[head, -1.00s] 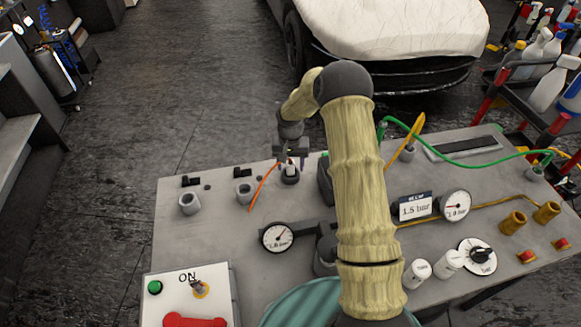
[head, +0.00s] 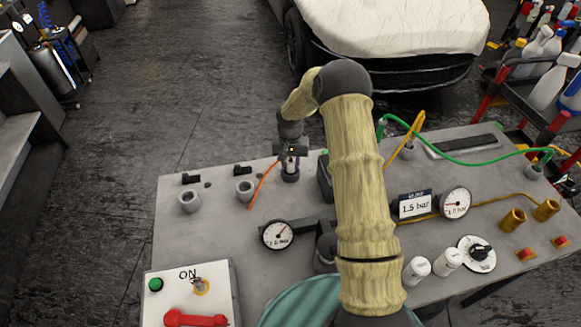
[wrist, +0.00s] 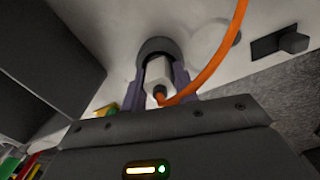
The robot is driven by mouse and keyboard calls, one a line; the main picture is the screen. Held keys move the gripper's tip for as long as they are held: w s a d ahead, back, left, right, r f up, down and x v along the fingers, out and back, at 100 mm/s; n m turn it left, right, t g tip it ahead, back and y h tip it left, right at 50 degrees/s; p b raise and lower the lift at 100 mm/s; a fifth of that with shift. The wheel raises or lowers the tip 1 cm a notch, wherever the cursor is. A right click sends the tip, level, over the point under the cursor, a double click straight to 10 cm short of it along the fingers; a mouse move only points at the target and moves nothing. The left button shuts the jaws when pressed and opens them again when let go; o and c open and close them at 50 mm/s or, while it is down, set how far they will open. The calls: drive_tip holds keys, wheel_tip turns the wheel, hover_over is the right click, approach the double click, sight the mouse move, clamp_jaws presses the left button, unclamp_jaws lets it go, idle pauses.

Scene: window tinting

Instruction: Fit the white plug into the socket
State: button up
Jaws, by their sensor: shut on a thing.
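The white plug (head: 291,164) is between the purple fingers of my gripper (head: 291,161), above the table's back edge. In the wrist view my gripper (wrist: 158,80) is shut on the white plug (wrist: 157,72), and an orange cord (wrist: 215,65) runs from it. The dark round socket (head: 290,175) is directly under the plug in the head view. In the wrist view the socket's dark rim (wrist: 165,45) arches around the plug's far end. The plug's tip is hidden, so I cannot tell how deep it sits.
Two grey cup-shaped fittings (head: 190,203) stand left on the grey table (head: 225,225). A black box (head: 325,178) is close right of the socket. A gauge (head: 278,235) and a switch box (head: 185,285) are nearer. A green hose (head: 470,160) crosses the right side.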

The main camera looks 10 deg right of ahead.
drive_tip(key=shift+r, duration=0.1)
wheel_tip(320, 180, up, 10)
drive_tip(key=b, duration=0.2)
drive_tip(key=shift+b, duration=0.3)
idle(0.4)
drive_tip(key=w+r+p, duration=0.1)
drive_tip(key=p, duration=0.3)
drive_tip(key=w+r+p, duration=0.1)
drive_tip(key=p, duration=0.4)
drive_tip(key=shift+w+r, duration=0.2)
drive_tip(key=shift+r, duration=0.05)
drive_tip(key=shift+f, duration=0.15)
drive_tip(key=shift+d, duration=0.15)
